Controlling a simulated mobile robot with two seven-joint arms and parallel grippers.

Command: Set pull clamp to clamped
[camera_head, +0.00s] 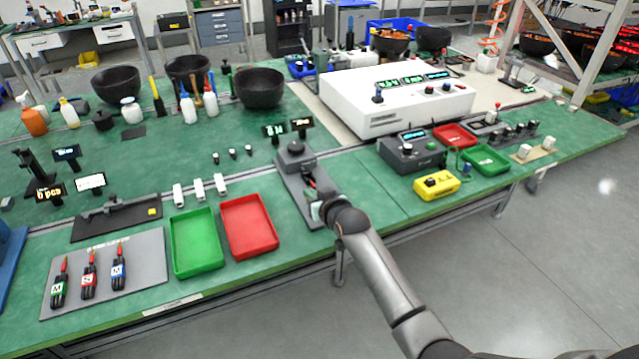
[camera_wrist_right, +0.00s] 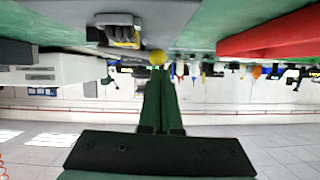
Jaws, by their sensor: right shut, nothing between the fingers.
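The pull clamp appears to be part of a grey fixture (camera_head: 292,180) at the front of the green bench, with a dark round knob at its far end. My right gripper (camera_head: 316,208) is over the near end of the fixture, and the wrist and fingers hide part of it. In the right wrist view, which is upside down, the gripper (camera_wrist_right: 158,75) is shut and empty. A small yellow ball (camera_wrist_right: 157,57) shows at its fingertips; I cannot tell whether they touch. A grey fixture part (camera_wrist_right: 118,30) is beside it. The clamp's position is unclear. My left gripper is out of view.
A red tray (camera_head: 248,228) and a green tray (camera_head: 196,243) lie left of the fixture. A grey meter box (camera_head: 411,151) and a yellow box (camera_head: 436,185) stand to its right. A large white instrument (camera_head: 397,98) is behind. Open floor lies in front of the bench.

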